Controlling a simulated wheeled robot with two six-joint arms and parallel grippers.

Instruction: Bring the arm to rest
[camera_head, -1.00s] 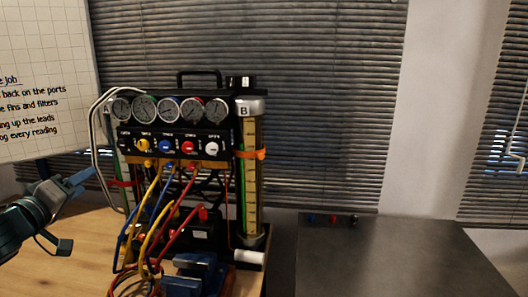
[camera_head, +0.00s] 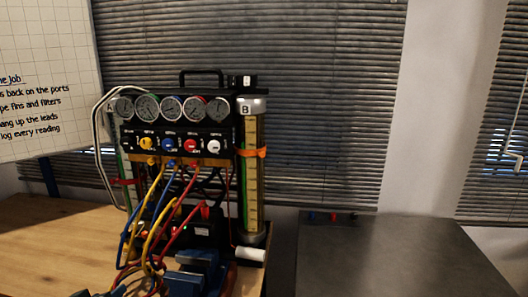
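The gauge rig stands on the wooden bench, with a row of round gauges (camera_head: 172,108) above a black panel of coloured ports (camera_head: 176,144). Yellow, blue and red hoses (camera_head: 160,212) hang from the ports. Of my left arm, only small dark bluish tips (camera_head: 98,292) seem to show at the bottom edge, left of the hose ends. The rest of that gripper is out of frame, so its opening cannot be told. My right gripper is not in view.
A clear tube marked B (camera_head: 251,175) stands at the rig's right side. A blue clamp-like block (camera_head: 195,278) sits in front. The wooden bench (camera_head: 50,235) is bare at left. A dark grey surface (camera_head: 400,262) at right is mostly clear.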

